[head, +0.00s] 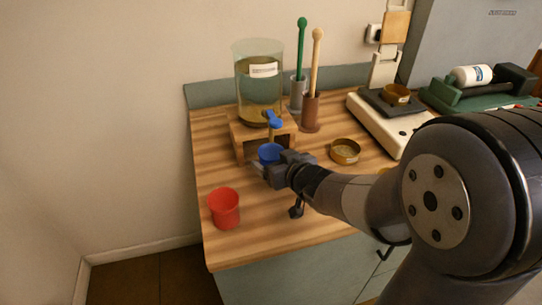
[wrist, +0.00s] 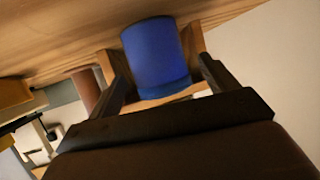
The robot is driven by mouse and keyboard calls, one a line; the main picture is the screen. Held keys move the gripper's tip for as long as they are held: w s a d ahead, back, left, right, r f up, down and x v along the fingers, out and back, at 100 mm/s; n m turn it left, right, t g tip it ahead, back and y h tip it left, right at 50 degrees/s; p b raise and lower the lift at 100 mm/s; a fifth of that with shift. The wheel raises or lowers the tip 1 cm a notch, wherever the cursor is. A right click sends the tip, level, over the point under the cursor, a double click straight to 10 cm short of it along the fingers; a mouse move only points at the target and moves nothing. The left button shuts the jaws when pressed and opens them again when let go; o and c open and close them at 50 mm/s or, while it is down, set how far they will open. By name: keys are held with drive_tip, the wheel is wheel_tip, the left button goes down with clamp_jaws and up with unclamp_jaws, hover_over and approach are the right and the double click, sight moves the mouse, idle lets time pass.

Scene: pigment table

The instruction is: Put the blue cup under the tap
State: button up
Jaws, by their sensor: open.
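The blue cup (head: 269,152) stands in front of the wooden stand of the glass dispenser (head: 259,88), close below the blue-handled tap (head: 272,120). My gripper (head: 262,168) is open at the cup. In the wrist view the blue cup (wrist: 157,56) sits between the two spread fingers of my gripper (wrist: 168,85), and the fingers look apart from its sides. I cannot tell whether the cup is exactly under the spout. The gripper hides the lower part of the cup in the head view.
A red cup (head: 225,208) stands at the front left of the wooden table (head: 235,252). A brass dish (head: 345,150) lies to the right. Brown and grey holders with a tan pestle (head: 317,60) and a green one (head: 301,50) stand behind. A white scale (head: 390,128) is farther right.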

drive_tip(key=p+v, duration=0.2)
drive_tip(key=v, duration=0.5)
drive_tip(key=shift+s+d+r, duration=0.15)
drive_tip(key=shift+s+r, duration=0.05)
drive_tip(key=shift+s, duration=0.05)
drive_tip(key=shift+s+d+r+p, duration=0.1)
drive_tip(key=shift+s+d+p, duration=0.2)
drive_tip(key=shift+s, duration=0.2)
drive_tip(key=shift+a, duration=0.1)
idle(0.4)
